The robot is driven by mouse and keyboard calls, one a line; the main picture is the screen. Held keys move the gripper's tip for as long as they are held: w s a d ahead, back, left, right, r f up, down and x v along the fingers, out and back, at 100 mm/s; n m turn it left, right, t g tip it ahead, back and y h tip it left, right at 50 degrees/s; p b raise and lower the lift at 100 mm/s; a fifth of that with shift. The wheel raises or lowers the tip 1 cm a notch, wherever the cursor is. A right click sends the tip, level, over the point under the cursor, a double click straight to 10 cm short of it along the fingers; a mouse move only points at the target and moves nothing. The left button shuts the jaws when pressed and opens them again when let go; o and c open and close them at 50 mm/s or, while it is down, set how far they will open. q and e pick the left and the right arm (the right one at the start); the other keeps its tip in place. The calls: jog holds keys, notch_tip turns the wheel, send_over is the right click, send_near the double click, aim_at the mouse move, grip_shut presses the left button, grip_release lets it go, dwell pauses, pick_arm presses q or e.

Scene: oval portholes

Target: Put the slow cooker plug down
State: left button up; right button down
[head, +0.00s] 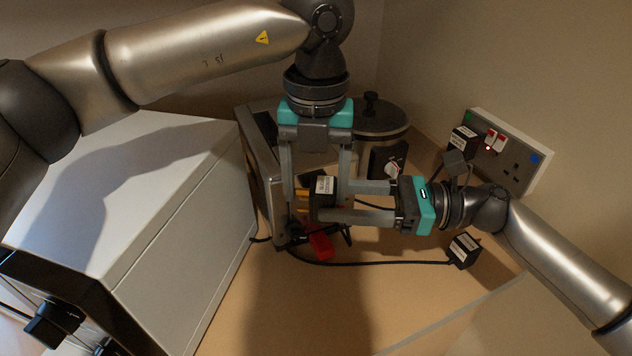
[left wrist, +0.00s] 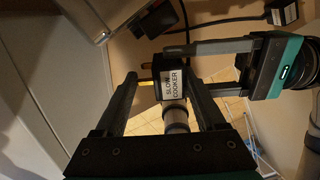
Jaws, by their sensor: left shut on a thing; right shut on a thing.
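The slow cooker plug (head: 326,186) is a black block with a white label and brass pins pointing left. In the left wrist view the plug (left wrist: 174,82) shows the label "SLOW COOKER". My left gripper (head: 317,200) reaches down from above with a finger on either side of it. My right gripper (head: 333,201) comes in from the right, its fingers also at the plug. Both are shut on it, above the worktop (head: 390,295). Finger overlap hides the exact contacts. The double wall socket (head: 512,165) is on the right.
Another labelled plug (head: 463,251) lies on the worktop, with its cable running left. A third plug (head: 464,139) is at the socket's left side. A lidded round pot (head: 382,118), a metal appliance (head: 258,150) and a red object (head: 320,245) stand behind and below my grippers. A white box (head: 185,235) fills the left.

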pick_arm(q)
jog(key=shift+s+d, duration=0.1)
jog(key=shift+d, duration=0.15)
jog(key=c, duration=0.3)
pick_arm(e)
jog(key=shift+a, duration=0.1)
pick_arm(q)
jog(key=shift+c, duration=0.3)
pick_arm(e)
jog(key=c, duration=0.6)
grip_release()
pick_arm(q)
jog(key=shift+a, duration=0.1)
pick_arm(e)
jog(key=o, duration=0.5)
jog(key=shift+c, duration=0.2)
